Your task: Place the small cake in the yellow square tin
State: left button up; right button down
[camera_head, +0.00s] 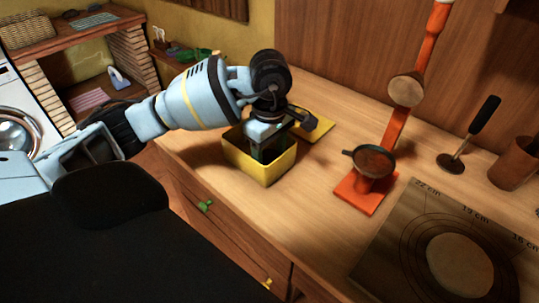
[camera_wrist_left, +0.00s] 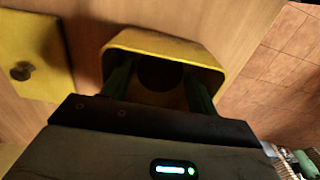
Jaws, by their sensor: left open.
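The yellow square tin (camera_head: 262,170) stands uncovered near the counter's front edge; it also shows in the left wrist view (camera_wrist_left: 170,43). My left gripper (camera_head: 270,152) points down into the tin's opening, with its fingers apart. In the left wrist view my left gripper (camera_wrist_left: 160,88) has one finger on each side of a dark round shape (camera_wrist_left: 160,74) inside the tin. This shape appears to be the small cake, apart from both fingers, but it is too dark to be certain. The gripper hides much of the tin's inside in the head view. My right gripper is out of view.
The yellow lid (camera_head: 317,125) lies behind the tin; its knob shows in the left wrist view (camera_wrist_left: 22,71). An orange stand with a dark dish (camera_head: 374,159) is to the right. A marked mat (camera_head: 400,250) with a pale disc lies at front right. Counter between tin and stand is clear.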

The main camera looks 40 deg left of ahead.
aim_at(270, 156)
pick_arm(q)
notch_tip(270, 156, up, 10)
jog(key=shift+r+p, duration=0.25)
jog(key=shift+p, duration=0.2)
